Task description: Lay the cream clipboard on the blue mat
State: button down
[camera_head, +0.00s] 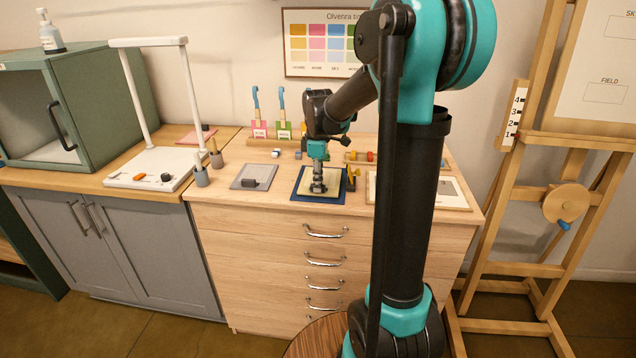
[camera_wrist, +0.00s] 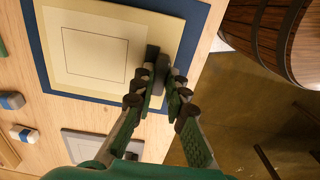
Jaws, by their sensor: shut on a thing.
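The cream clipboard (camera_head: 321,177) lies over the blue mat (camera_head: 299,195), with a blue border showing around it. In the wrist view the clipboard (camera_wrist: 95,48) carries a paler sheet with a printed rectangle. The blue mat (camera_wrist: 42,62) shows along its left and lower sides there. My gripper (camera_head: 318,187) points down at the clipboard's near edge. In the wrist view my gripper (camera_wrist: 160,75) is shut on the dark clip at that edge. I cannot tell whether the clipboard rests fully on the mat or is held slightly above it.
A grey board (camera_head: 254,177) with a dark clip lies left of the mat. The drawer unit's front edge is close.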

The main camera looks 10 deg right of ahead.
jog(key=c, duration=1.5)
grip_release()
jog(key=shift+f, duration=0.1)
jog(key=shift+c, duration=0.2)
notch_tip(320, 180, up, 12)
jog(key=s+d+f+m+t, duration=0.2)
jog(key=s+f+m, duration=0.5)
jog(key=s+f, duration=0.4)
jog(key=s+d+f+m+t, duration=0.2)
jog(key=s+f+m, duration=0.5)
jog(key=s+f, duration=0.4)
